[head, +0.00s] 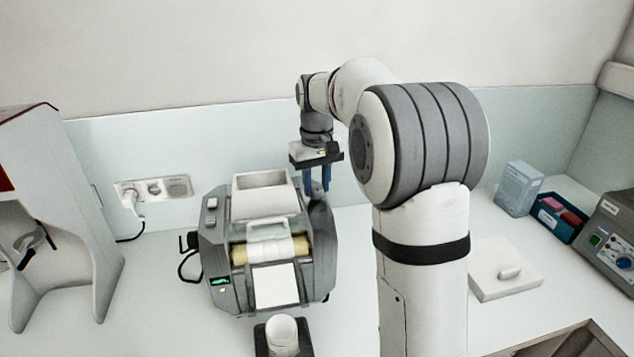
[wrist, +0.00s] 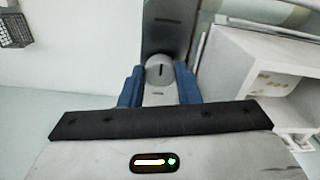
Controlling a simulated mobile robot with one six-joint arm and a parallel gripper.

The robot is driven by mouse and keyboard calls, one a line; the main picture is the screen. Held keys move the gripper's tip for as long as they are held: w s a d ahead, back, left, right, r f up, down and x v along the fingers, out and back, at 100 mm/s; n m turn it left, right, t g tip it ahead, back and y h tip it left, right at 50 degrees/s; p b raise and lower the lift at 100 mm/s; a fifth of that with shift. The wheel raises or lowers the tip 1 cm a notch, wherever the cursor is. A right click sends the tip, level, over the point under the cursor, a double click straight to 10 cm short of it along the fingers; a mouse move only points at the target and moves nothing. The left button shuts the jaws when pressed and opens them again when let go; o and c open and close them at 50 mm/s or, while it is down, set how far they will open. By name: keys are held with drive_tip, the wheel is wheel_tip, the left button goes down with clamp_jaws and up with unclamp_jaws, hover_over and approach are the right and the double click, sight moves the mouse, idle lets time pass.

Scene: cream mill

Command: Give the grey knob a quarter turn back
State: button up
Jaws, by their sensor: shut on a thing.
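The grey knob (wrist: 153,75) is round, with a dark line across its top that runs nearly up and down in the wrist view. It sits on the grey right-hand housing of the mill (head: 322,240). My gripper (head: 318,188) points straight down over that housing. Its two blue fingers are shut on the knob, one at each side, as the wrist view shows. In the head view the fingers hide most of the knob.
The mill has a white hopper (head: 262,182), cream-coloured rollers (head: 290,247) and a small green display (head: 220,281). The white hopper stands close to my gripper at its right in the wrist view (wrist: 262,75). A wall socket (head: 153,189) is behind at left.

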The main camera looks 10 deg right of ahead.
drive_tip(key=n, duration=0.4)
drive_tip(key=shift+r, duration=0.1)
drive_tip(key=n, duration=0.4)
drive_tip(key=shift+p, duration=0.4)
drive_tip(key=n, duration=0.5)
drive_tip(key=shift+w+n, duration=0.1)
drive_tip(key=shift+n, duration=2.2)
drive_tip(key=o, duration=1)
drive_tip(key=shift+c, duration=0.2)
